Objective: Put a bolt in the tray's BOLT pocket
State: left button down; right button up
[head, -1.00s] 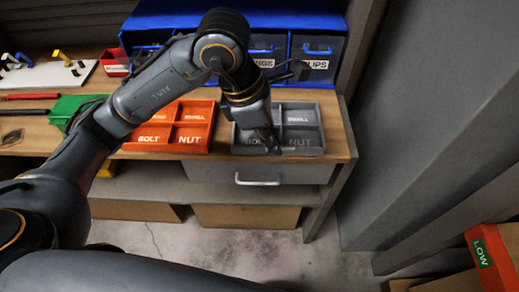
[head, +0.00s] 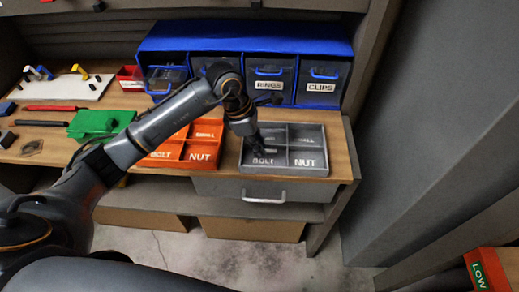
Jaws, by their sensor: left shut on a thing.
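A grey tray (head: 325,165) with labelled pockets sits at the right end of the wooden bench. Its BOLT pocket (head: 262,163) is at the front left, next to the NUT pocket. An orange tray (head: 217,150) with BOLT and NUT labels lies to its left, partly behind my left arm. My left gripper (head: 260,150) points down at the grey tray's BOLT pocket. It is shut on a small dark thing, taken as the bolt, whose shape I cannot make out. I cannot tell whether it touches the pocket floor. My right gripper is out of view.
A blue bin rack (head: 245,38) with drawers labelled RINGS and CLIPS stands behind the trays. A green block (head: 100,122), a red bar (head: 50,107) and a white board (head: 60,88) lie on the left. A grey panel (head: 440,130) rises at the right.

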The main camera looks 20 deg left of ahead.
pick_arm(q)
notch_tip(320, 180, down, 2)
jog(key=shift+s+d+f+p, duration=0.1)
jog(key=shift+f+p, duration=0.1)
jog(key=shift+p, duration=0.4)
jog(key=shift+f, duration=0.35)
jog(key=c, duration=1.4)
grip_release()
jog(key=shift+r, duration=0.1)
jog(key=shift+r, duration=0.2)
jog(key=b+v, duration=0.2)
jog(key=v, duration=0.9)
jog(key=shift+a+r+b, duration=0.2)
jog(key=shift+r+b, duration=0.1)
jog(key=shift+r, duration=0.05)
